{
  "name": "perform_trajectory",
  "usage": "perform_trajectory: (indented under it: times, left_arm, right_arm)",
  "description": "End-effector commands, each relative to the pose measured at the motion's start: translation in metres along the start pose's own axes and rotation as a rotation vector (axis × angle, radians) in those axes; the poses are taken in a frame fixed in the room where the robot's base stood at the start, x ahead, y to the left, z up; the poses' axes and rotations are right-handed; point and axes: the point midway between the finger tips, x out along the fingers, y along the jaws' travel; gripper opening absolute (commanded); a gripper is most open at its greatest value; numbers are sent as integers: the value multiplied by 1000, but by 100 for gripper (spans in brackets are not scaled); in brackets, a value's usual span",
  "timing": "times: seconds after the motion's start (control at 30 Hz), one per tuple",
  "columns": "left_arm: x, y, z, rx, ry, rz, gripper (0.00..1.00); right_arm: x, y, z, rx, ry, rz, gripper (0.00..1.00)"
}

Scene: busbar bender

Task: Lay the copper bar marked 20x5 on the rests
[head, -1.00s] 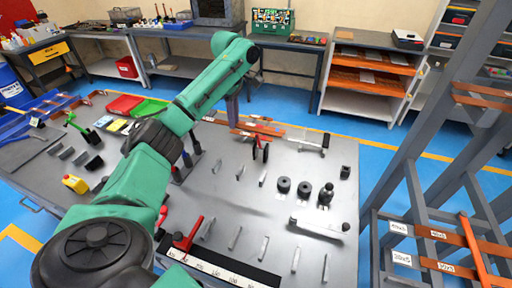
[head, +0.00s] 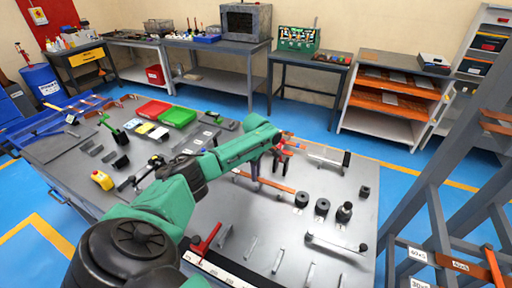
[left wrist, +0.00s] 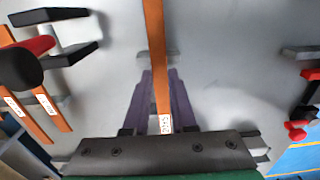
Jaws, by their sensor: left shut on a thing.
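My left gripper (head: 277,163) is over the middle of the grey table, pointing down. Its purple fingers also show in the left wrist view (left wrist: 160,100), shut on a long copper bar (left wrist: 154,40). A small white label on the bar near the fingers appears to read 20x5. The bar (head: 272,184) lies level across the head view, partly hidden by the gripper. In the wrist view it passes over a grey rest (left wrist: 144,55); I cannot tell whether they touch. My right gripper is not in view.
Black round pieces (head: 322,207) stand right of the bar. More small metal blocks (head: 278,255) and a red-handled tool (head: 205,243) are nearer. A grey rack (head: 435,215) with labelled copper bars stands at the right. Green (head: 178,116) and red trays (head: 153,109) lie far left.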

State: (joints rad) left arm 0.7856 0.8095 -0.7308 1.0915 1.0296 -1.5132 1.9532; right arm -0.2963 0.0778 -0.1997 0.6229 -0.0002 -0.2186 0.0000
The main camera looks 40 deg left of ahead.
Motion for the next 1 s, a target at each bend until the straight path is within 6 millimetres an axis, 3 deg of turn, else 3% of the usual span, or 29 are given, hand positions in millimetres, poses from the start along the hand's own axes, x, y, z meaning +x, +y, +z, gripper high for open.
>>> perform_trajectory:
  times: [0.27, 0.3, 0.37, 0.77, 1.0]
  left_arm:
    - [3, 0, 0, 0, -1, 0, 0]
    - [4, 0, 0, 0, 0, 0, 32]
    - [3, 0, 0, 0, 0, 0, 54]
    - [-5, 1, 0, 0, -1, 3, 54]
    - [-62, 2, 0, 0, -2, 6, 54]
  right_arm:
    - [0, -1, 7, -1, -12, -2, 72]
    - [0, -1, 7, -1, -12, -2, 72]
    - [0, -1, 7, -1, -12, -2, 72]
    - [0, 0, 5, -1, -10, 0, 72]
    - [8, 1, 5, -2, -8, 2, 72]
